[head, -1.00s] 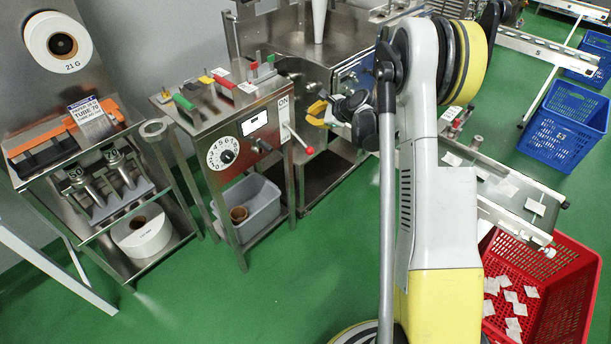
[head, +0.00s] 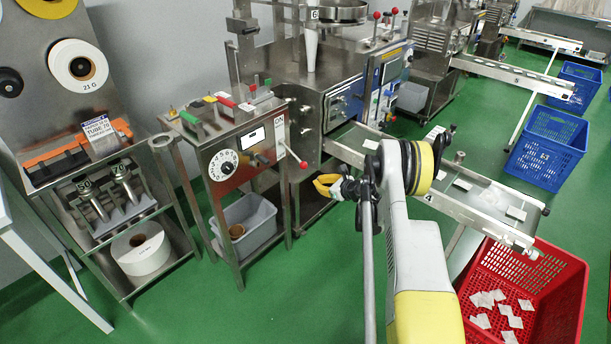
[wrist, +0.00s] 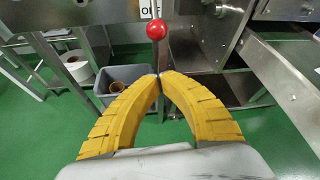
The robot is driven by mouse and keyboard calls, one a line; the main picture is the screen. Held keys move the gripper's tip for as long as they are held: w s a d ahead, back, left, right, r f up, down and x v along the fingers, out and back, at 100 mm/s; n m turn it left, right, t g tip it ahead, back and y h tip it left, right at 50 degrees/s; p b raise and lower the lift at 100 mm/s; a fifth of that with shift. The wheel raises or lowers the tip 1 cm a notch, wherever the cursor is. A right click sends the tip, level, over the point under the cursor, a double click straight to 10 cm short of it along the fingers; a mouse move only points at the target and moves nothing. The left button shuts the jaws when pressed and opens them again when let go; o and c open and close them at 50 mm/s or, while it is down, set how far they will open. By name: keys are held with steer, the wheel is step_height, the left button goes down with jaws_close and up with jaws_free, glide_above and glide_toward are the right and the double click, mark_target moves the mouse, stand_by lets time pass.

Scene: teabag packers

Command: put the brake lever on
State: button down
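The brake lever (head: 294,156) is a thin rod with a red ball, sticking out from the right side of the steel control box front (head: 240,160). Its rod slants down to the ball. My gripper (head: 322,184) has yellow fingers and is just below and right of the ball in the head view, apart from it. In the wrist view the fingertips of my gripper (wrist: 160,77) meet, with nothing seen between them.
A grey bin (head: 246,222) stands on the shelf under the control box. The steel machine (head: 318,110) is behind my gripper, and a conveyor (head: 480,197) runs to the right. A red crate (head: 560,265) stands at lower right. Green floor in front is clear.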

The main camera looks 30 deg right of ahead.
mark_target(296, 156)
steer(key=b+x, duration=0.5)
steer(key=x, duration=0.5)
steer(key=r, duration=0.1)
steer(key=s+r+p, duration=0.1)
steer(key=r, duration=0.1)
steer(key=shift+s+a+r, duration=0.1)
steer(key=shift+a+r, duration=0.15)
steer(key=shift+r, duration=0.05)
steer(key=shift+r, duration=0.1)
steer(key=shift+s+r, duration=0.1)
